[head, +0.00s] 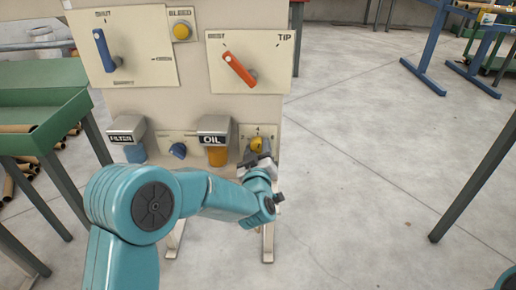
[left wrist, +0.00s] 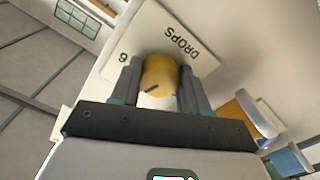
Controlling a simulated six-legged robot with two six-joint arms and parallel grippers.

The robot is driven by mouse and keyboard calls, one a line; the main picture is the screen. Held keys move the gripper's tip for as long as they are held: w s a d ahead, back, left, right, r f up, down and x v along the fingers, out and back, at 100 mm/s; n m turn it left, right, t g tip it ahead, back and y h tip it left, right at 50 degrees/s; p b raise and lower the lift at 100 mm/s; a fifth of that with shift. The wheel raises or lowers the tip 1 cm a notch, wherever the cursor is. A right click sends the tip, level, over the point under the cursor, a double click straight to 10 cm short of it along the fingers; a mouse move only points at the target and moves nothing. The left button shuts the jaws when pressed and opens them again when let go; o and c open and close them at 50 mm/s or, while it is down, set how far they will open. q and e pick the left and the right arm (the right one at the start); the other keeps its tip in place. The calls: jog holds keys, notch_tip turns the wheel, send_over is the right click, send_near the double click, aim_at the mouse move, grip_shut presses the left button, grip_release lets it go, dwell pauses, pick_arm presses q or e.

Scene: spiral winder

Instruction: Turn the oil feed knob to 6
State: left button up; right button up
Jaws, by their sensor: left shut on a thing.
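The oil feed knob (head: 257,144) is small and yellow, on a cream plate at the lower right of the panel, right of the OIL cup (head: 214,140). In the left wrist view the knob (left wrist: 160,76) sits between the two fingers, with a dark mark on its near face. Its plate (left wrist: 185,32) reads DROPS, and a 6 shows left of the knob. My left gripper (head: 257,158) is shut on the knob; it also fills the lower middle of the left wrist view (left wrist: 160,88). My right gripper is not in view.
A blue knob (head: 178,150) and a FILTER cup (head: 127,138) are left of the OIL cup. Above are a blue lever (head: 104,50), an orange lever (head: 239,69) and a yellow BLEED button (head: 182,31). A green bench (head: 40,110) stands at left.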

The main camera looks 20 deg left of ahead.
pick_arm(q)
jog(key=m, duration=0.3)
jog(key=shift+d+f+p, duration=0.1)
jog(key=shift+f+p, duration=0.05)
jog(key=shift+p, duration=0.25)
jog(key=m, duration=0.2)
jog(key=shift+m+p, duration=0.4)
jog(key=m, duration=0.2)
jog(key=m+p, duration=0.1)
jog(key=m, duration=0.1)
jog(key=shift+s+f+m+p, duration=0.15)
jog(key=shift+m+p, duration=0.15)
jog(key=shift+m, duration=0.1)
jog(key=shift+c, duration=0.2)
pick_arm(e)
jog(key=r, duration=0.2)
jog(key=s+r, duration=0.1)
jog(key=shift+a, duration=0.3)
pick_arm(q)
jog(key=shift+a, duration=0.2)
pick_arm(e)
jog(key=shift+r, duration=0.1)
